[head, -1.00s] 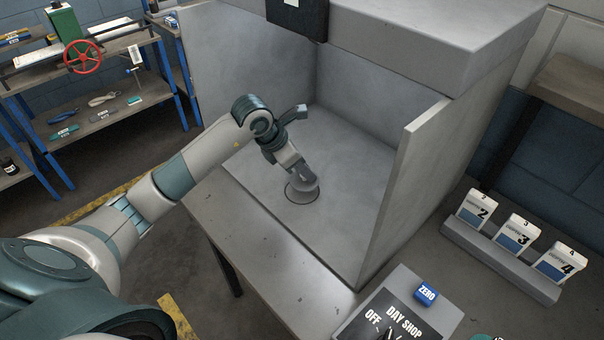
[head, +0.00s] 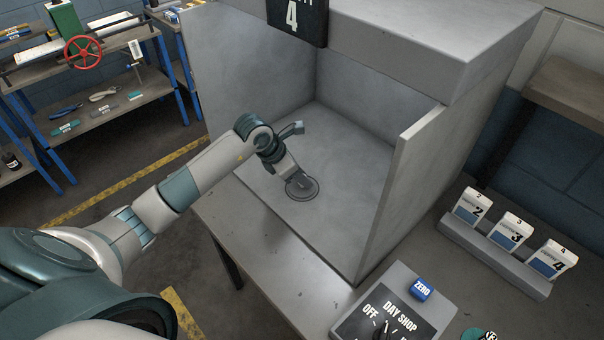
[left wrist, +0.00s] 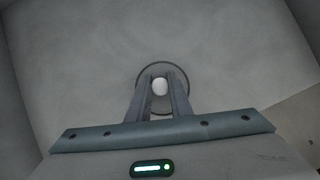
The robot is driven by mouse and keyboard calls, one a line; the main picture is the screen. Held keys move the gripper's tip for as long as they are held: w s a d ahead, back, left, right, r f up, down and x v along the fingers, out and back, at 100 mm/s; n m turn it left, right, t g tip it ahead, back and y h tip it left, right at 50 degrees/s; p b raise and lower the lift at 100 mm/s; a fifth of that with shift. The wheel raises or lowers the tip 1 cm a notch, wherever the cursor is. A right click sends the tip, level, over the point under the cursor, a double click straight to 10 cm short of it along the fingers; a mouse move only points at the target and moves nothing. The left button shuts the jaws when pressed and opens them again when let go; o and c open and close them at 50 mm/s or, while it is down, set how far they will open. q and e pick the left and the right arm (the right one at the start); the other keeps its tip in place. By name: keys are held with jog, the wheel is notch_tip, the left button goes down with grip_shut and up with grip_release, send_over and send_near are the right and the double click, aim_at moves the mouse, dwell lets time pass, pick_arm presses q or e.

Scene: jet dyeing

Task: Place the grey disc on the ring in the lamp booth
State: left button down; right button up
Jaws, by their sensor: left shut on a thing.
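The grey disc (head: 306,187) is in the lamp booth, low over the dark ring (head: 316,196) drawn on the booth floor. In the head view it looks nearly flat and covers most of the ring. I cannot tell whether it touches the floor. My left gripper (head: 296,179) points down at the disc and is shut on it. In the left wrist view, a pale round knob (left wrist: 160,87) sits between the fingers of my left gripper (left wrist: 161,80), and the dark ring (left wrist: 137,78) shows around them. My right gripper is not in view.
The booth's right wall (head: 400,190) stands beside the clear floor. A control box (head: 398,310) with a dial and a blue ZERO block (head: 420,289) sits in front. A rack (head: 490,252) of numbered cartons is at right. Shelves (head: 95,110) with tools stand at far left.

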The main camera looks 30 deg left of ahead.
pick_arm(q)
jog(key=shift+f, duration=0.15)
jog(key=c, duration=1.6)
grip_release()
